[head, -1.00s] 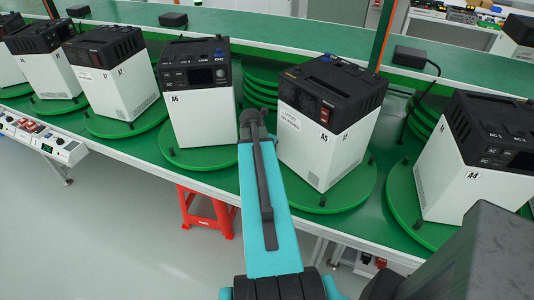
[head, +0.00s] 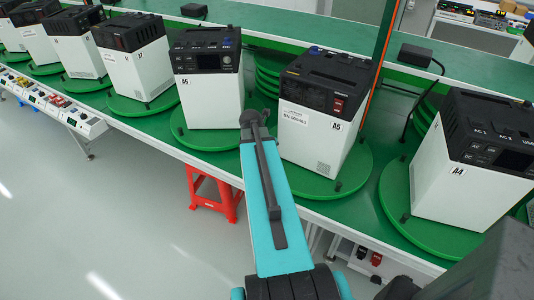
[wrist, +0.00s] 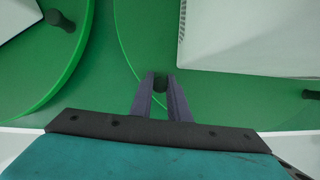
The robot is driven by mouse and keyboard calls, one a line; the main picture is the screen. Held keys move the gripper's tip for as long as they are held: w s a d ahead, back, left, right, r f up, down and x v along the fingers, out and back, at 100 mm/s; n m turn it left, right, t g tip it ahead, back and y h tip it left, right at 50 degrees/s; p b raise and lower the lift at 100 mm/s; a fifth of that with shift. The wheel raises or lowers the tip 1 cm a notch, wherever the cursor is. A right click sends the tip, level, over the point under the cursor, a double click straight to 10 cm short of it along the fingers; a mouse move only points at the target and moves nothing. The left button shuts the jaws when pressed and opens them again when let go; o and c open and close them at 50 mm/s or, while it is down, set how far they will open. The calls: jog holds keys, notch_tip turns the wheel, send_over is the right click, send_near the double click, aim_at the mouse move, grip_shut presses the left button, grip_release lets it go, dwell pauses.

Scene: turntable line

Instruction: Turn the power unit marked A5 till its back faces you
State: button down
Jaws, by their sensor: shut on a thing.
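The power unit A5 (head: 318,120) is a white box with a black top on a round green turntable (head: 358,168). The face turned mostly toward me carries the A5 mark, a serial label, a red switch and a vent; a narrower side shows at right. My gripper (wrist: 160,83) is shut on a dark peg (wrist: 160,86) at the turntable's rim, left of the unit. In the head view the fingertips are hidden by my arm. The wrist view shows part of a white unit (wrist: 250,40) at upper right.
Unit A6 (head: 208,95) stands on its turntable close at left, with a rim peg (head: 180,131). Unit A4 (head: 455,165) stands at right. Several more units line up at far left. A green-orange post (head: 379,75) rises behind A5. A red stool (head: 213,190) is below.

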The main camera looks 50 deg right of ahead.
jog(key=shift+s+d, duration=0.1)
jog(key=shift+s, duration=0.4)
jog(key=c, duration=2)
grip_release()
jog(key=shift+w, duration=0.15)
jog(key=shift+r, duration=0.1)
jog(key=shift+a+r, duration=0.3)
jog(key=shift+a, duration=0.05)
jog(key=shift+b+v, duration=1.3)
jog(key=shift+v, duration=5.2)
